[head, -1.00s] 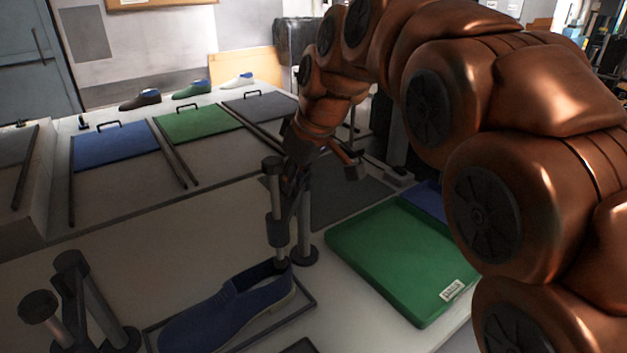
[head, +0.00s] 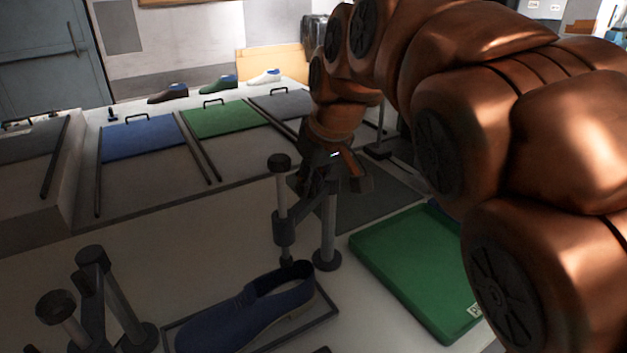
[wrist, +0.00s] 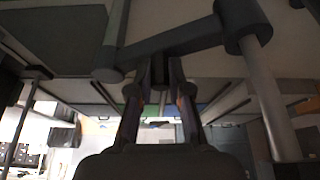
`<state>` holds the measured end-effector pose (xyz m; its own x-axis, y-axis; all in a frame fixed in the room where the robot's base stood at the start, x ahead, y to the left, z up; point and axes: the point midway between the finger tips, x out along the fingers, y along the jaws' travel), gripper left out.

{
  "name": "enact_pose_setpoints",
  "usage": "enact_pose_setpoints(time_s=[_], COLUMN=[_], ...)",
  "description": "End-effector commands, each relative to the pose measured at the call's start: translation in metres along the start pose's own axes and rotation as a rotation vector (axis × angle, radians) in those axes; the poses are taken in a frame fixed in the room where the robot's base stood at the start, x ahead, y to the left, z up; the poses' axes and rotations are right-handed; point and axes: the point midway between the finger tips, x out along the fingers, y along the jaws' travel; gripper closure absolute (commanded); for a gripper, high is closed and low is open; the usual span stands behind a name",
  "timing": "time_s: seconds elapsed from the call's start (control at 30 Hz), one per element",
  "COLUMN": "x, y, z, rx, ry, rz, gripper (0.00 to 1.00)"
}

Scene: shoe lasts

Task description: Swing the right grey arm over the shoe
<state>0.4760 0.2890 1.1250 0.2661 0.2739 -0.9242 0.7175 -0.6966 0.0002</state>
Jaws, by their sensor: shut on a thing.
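The blue shoe (head: 250,308) lies in a dark rectangular frame on the pale bench, toe to the lower left. The right grey arm (head: 303,212) joins an upright post (head: 328,235) to a vertical rod (head: 281,200) with a dark knob on top. My gripper (head: 322,182) is at the arm near the post, partly hidden by my wrist. In the wrist view, my gripper (wrist: 160,78) is shut on the grey arm (wrist: 185,42), which crosses the fingertips.
The left grey clamp (head: 95,295) stands beside the shoe's toe. A green tray (head: 410,265) lies right of the post. Blue (head: 143,138), green (head: 222,118) and grey (head: 280,104) panels lie behind, with several small shoes (head: 218,84) beyond them.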

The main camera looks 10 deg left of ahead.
Motion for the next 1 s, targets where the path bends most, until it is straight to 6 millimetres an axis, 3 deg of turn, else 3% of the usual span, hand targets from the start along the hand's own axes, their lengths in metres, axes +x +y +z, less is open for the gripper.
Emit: enact_pose_setpoints(time_s=[0.27,0.63,0.77,1.0], x=[0.000,-0.004,-0.018,-0.060], y=[0.000,0.001,0.000,0.001], z=[-0.001,-0.001,-0.002,-0.002], rx=[0.000,0.000,-0.001,-0.002], ry=[0.003,0.003,0.006,0.009], rz=[-0.001,0.000,0.000,0.002], gripper=[0.57,0.57,0.57,0.57])
